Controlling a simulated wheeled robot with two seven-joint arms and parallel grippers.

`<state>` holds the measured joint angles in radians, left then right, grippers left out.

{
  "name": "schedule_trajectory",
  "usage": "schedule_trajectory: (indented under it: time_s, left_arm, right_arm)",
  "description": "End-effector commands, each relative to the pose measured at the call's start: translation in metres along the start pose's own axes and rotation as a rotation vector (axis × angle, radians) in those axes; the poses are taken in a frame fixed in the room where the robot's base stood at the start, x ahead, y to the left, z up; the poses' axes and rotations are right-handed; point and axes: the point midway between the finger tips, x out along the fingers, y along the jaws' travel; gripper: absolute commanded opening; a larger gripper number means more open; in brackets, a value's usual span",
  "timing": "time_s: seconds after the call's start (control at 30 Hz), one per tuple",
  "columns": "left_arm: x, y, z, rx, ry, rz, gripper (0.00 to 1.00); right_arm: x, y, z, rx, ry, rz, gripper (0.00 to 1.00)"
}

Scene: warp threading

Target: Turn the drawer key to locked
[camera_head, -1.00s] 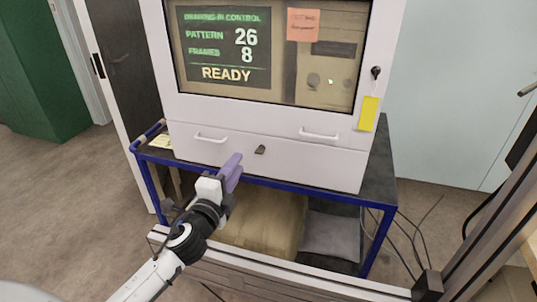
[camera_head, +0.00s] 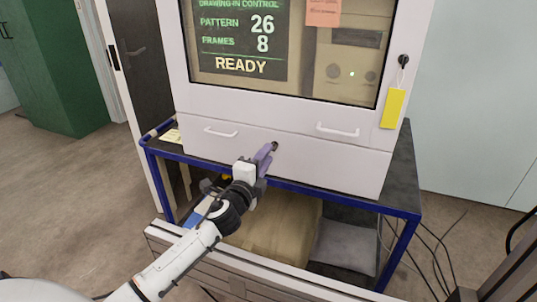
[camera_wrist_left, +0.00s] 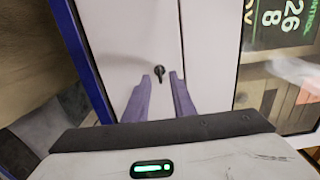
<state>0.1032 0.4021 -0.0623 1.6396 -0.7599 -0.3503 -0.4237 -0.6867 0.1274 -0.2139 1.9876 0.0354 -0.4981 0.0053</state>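The drawer key (camera_head: 275,146) is a small dark key in the middle of the white drawer front (camera_head: 330,165), below the screen. My left gripper (camera_head: 268,152) is in front of it, its purple fingers partly covering it in the head view. In the left wrist view the fingers are apart, and the key (camera_wrist_left: 159,73) shows in the gap between their tips, with no finger visibly closed on it. The key's exact turn is hard to tell. My right gripper is not in view.
A second key (camera_head: 403,60) with a yellow tag (camera_head: 393,108) hangs at the cabinet's right edge. The cabinet stands on a blue-framed cart (camera_head: 400,205). The screen (camera_head: 240,40) reads READY.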

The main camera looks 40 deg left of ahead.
Motion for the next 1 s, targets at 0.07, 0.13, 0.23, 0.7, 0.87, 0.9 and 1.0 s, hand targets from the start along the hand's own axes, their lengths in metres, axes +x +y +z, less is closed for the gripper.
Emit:
schedule_trajectory:
  time_s: [0.07,0.13,0.23,0.7,0.87,0.9,1.0]
  left_arm:
    - [0.011,0.000,0.000,0.000,-0.001,-0.001,0.23]
    - [0.017,0.001,0.000,0.000,0.001,0.000,0.23]
    - [0.021,0.000,-0.001,0.000,0.001,0.000,0.23]
    - [0.022,0.001,0.000,0.000,0.001,0.001,0.00]
    - [0.022,0.001,0.000,-0.002,0.001,0.001,0.00]
    - [0.022,0.001,0.000,-0.006,0.001,0.001,0.00]
    - [0.022,0.001,0.000,-0.022,0.000,0.001,0.00]
  right_arm:
    - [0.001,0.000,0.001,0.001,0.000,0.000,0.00]
    - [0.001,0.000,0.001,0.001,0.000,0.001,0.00]
    - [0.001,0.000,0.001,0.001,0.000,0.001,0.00]
    - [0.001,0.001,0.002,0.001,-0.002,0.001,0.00]
    - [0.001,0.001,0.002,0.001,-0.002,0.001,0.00]
    - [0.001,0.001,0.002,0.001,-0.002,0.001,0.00]
    - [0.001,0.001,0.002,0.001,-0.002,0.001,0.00]
